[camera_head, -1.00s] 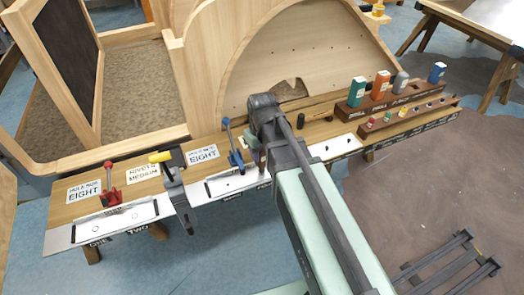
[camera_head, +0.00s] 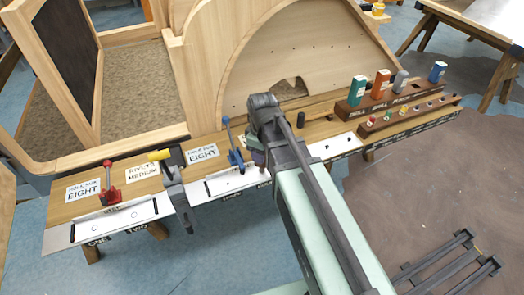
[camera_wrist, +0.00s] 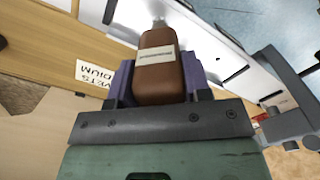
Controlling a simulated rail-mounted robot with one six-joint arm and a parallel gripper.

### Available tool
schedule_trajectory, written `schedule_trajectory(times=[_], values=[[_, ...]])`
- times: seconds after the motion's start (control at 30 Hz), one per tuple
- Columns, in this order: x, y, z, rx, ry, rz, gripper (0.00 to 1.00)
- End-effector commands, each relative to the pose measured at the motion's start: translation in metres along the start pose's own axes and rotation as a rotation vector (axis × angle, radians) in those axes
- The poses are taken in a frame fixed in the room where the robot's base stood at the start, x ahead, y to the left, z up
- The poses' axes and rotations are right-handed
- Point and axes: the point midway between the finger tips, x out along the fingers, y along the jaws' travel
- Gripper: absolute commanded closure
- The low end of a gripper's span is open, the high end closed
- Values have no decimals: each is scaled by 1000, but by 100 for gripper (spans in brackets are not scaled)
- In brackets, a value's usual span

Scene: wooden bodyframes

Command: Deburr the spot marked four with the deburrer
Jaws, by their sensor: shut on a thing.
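My gripper (camera_wrist: 160,85) has purple fingers shut on a brown deburrer (camera_wrist: 158,65) with a pale label, too small to read. Its narrow metal tip points away from the wrist, toward the pale metal strip in the wrist view. I cannot tell whether the tip touches anything. In the head view my gripper (camera_head: 258,157) is mostly hidden by my wrist, over the metal strip (camera_head: 230,180) along the bench's front edge. Labels for one and two show at the left of the strip. The spot marked four is not clearly seen; my arm covers that part.
A red toggle clamp (camera_head: 110,195), a dark clamp with a yellow handle (camera_head: 172,180) and a blue-handled clamp (camera_head: 235,150) stand along the bench. Wooden racks (camera_head: 385,100) with coloured tools are at the right. A curved wooden frame (camera_head: 300,50) rises behind.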

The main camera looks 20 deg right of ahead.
Motion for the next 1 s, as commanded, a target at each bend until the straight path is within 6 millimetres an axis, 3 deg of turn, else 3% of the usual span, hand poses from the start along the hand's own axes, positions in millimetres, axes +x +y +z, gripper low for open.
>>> schedule_trajectory(times=[0.33,0.6,0.7,1.0], values=[[1,-1,0,64,-1,-2,89],[1,-1,1,727,-2,-2,89],[1,-1,1,863,-2,-2,89],[1,-1,1,884,-2,-2,89]])
